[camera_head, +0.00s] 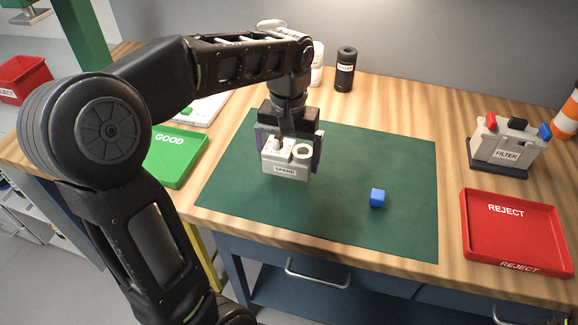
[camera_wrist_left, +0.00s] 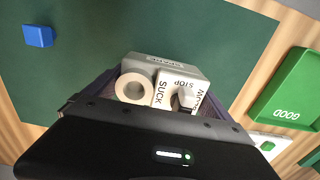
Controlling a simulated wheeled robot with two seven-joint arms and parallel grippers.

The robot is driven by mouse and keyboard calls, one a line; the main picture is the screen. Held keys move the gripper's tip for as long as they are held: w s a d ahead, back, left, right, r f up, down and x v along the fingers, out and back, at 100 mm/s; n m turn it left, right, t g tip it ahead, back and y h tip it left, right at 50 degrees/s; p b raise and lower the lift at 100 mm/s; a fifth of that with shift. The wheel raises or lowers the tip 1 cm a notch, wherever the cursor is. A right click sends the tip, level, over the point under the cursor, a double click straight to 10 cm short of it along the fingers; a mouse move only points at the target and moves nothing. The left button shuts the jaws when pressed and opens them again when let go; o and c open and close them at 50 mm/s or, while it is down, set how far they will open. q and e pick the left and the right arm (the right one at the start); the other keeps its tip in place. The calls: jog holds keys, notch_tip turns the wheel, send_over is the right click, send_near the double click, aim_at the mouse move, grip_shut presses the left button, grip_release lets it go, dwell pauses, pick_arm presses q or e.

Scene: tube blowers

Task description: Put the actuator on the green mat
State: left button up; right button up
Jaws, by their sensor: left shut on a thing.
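The actuator, a light grey box labelled SPARE (camera_head: 285,168) with a ring and a knob on top, is between the fingers of my left gripper (camera_head: 290,143). In the left wrist view the box (camera_wrist_left: 150,66) shows a white ring and a dial plate marked SUCK and STOP. My left gripper is shut on it, pointing down over the green mat (camera_head: 340,225). I cannot tell whether the box's underside touches the mat. The mat also shows in the left wrist view (camera_wrist_left: 90,40). My right gripper is not in view.
A blue cube (camera_head: 377,198) lies on the mat, right of the box. A green GOOD tray (camera_head: 172,165) stands left and a red REJECT tray (camera_head: 515,235) right. A FILTER unit (camera_head: 505,152) stands behind the red tray. A black bottle (camera_head: 345,70) is at the back.

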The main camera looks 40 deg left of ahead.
aim_at(289, 168)
pick_arm(q)
jog(key=shift+f, duration=1.75)
jog(key=shift+f, duration=0.15)
jog(key=o, duration=1.7)
